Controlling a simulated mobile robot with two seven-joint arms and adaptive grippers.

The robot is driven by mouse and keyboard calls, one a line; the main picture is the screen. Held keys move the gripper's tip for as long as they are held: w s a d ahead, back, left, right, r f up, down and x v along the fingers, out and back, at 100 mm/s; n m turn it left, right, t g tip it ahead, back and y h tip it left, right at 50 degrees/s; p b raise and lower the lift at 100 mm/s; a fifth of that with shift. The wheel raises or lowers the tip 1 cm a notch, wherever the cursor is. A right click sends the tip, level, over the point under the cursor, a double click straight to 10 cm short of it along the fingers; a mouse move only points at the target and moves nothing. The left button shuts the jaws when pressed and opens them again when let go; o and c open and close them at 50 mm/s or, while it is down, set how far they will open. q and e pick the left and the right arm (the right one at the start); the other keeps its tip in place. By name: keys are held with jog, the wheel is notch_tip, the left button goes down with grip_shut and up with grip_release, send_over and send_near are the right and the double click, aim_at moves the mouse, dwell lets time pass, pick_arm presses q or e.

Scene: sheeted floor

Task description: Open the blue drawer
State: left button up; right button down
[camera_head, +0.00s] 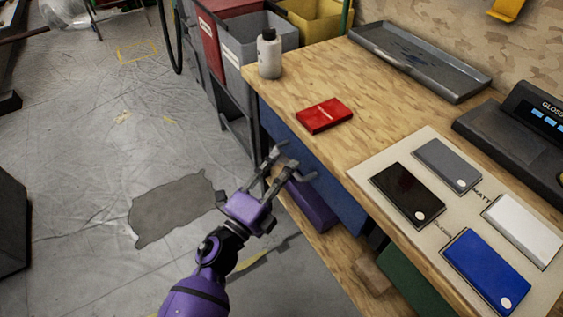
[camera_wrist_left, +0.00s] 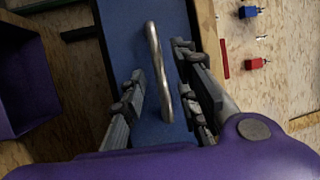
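The blue drawer (camera_head: 327,186) is set under the front edge of the wooden workbench (camera_head: 385,92), and looks shut. Its blue front (camera_wrist_left: 130,25) fills the middle of the left wrist view, with a bar-shaped metal handle (camera_wrist_left: 157,65) on it. My left gripper (camera_head: 293,163) is open in front of the drawer. In the left wrist view its fingers lie on either side of the handle, with gaps visible; I cannot tell whether either touches it. The gripper partly hides the drawer front in the head view. My right gripper is not in view.
On the bench are a red box (camera_head: 325,116), a white bottle (camera_head: 270,55), a grey tray (camera_head: 420,62) and sample panels (camera_head: 407,195). A purple bin (camera_head: 308,207) sits below the drawer. Grey bins (camera_head: 250,42) stand beyond the bench. The floor at left is mostly clear.

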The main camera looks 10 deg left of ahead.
pick_arm(q)
jog(key=shift+x, duration=1)
jog(key=shift+w, duration=0.2)
jog(key=shift+r, duration=0.1)
grip_shut()
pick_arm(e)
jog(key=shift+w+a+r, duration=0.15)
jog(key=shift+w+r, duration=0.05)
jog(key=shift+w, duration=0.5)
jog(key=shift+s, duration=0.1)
